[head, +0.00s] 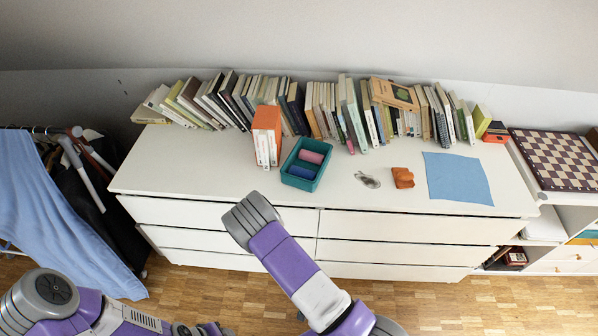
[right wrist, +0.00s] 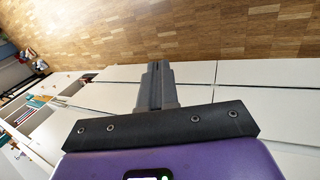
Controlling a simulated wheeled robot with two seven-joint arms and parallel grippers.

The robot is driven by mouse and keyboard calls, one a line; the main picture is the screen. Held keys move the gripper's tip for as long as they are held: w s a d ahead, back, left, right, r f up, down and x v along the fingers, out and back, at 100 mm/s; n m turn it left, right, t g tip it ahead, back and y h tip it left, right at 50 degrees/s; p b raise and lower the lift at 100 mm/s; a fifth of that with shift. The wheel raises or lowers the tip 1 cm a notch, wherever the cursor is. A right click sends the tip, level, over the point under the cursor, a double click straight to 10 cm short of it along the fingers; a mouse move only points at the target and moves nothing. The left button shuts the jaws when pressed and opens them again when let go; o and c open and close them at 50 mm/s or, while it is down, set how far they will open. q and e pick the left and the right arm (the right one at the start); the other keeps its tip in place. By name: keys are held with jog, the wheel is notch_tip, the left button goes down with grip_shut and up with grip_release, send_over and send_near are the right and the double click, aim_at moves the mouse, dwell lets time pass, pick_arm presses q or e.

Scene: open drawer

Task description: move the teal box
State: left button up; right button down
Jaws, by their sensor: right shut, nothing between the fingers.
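The teal box (head: 299,183) is open-topped and stands on the white dresser top, left of its middle. A pink cylinder (head: 311,157) and a blue cylinder (head: 302,172) lie in it. My right arm comes in from the bottom, its grey end in front of the dresser and below the box, apart from it in the picture. My right gripper (right wrist: 157,68) is shut and empty in the right wrist view, in front of the drawer fronts. Its fingers cannot be made out in the head view. My left arm shows at lower left; its gripper is out of frame.
The dresser's drawers (head: 408,228) look shut. A row of books (head: 350,115) lines the back, with an orange book-like block (head: 266,135) beside the box. A small grey object (head: 368,180), an orange-brown object (head: 403,178) and a blue cloth (head: 458,178) lie right. The left dresser top is clear.

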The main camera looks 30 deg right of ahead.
jog(key=w+d+r+m+t+h+p, duration=0.2)
jog(key=w+d+r+h, duration=0.25)
jog(key=w+r, duration=0.4)
jog(key=m+t+h+p, duration=0.2)
jog(key=m+t+p, duration=0.15)
jog(key=t, duration=0.25)
send_near(304, 180)
jog(key=w+d+f, duration=0.2)
jog(key=w+d, duration=0.1)
jog(key=d, duration=0.2)
jog(key=shift+w+d+f+n+y, duration=0.1)
jog(key=shift+d+f+n+y, duration=0.2)
jog(key=shift+f, duration=0.25)
jog(key=shift+a+f+b, duration=0.2)
jog(key=shift+b, duration=0.4)
jog(key=shift+s+a, duration=0.1)
jog(key=shift+s, duration=0.1)
